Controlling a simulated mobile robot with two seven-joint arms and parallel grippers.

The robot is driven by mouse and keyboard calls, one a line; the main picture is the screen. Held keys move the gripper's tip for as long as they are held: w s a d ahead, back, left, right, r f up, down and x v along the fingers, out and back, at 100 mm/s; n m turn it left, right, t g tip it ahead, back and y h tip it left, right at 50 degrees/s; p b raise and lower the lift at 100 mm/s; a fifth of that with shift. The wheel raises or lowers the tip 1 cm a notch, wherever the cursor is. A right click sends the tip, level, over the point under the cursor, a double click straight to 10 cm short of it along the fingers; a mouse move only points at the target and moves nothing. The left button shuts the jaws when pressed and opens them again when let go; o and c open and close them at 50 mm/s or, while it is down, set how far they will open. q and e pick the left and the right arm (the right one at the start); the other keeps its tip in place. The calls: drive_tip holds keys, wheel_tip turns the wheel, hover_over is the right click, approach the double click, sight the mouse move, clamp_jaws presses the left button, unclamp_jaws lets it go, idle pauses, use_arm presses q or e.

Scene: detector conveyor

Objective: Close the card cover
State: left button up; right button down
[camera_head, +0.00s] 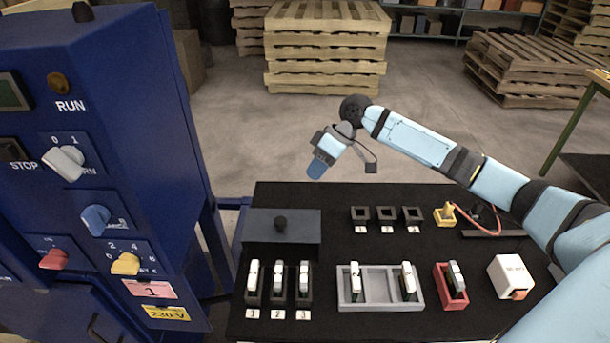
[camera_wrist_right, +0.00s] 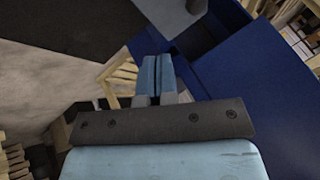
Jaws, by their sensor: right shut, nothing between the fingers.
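My left gripper is not in view.
A blue cabinet (camera_head: 95,110) with switches stands close on the left. The black table (camera_head: 345,250) holds three numbered holders with white-topped pieces, a grey tray (camera_head: 380,301), a red holder (camera_head: 445,297) and a white box (camera_head: 510,272). Wooden pallets (camera_head: 325,45) stand behind on open floor.

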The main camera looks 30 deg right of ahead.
approach(291, 222)
drive_tip(key=w+f, duration=0.1)
drive_tip(key=w+a+f, duration=0.1)
drive_tip(key=w, duration=0.1)
drive_tip(key=shift+a+f, duration=0.15)
drive_tip(key=shift+a, duration=0.2)
drive_tip(key=a, duration=0.1)
drive_tip(key=s+a, duration=0.1)
drive_tip(key=a, duration=0.1)
drive_tip(key=shift+s+f, duration=0.25)
drive_tip(key=shift+f, duration=0.1)
drive_tip(key=shift+s+a, duration=0.2)
drive_tip(key=shift+a, duration=0.1)
drive_tip(key=shift+f, duration=0.1)
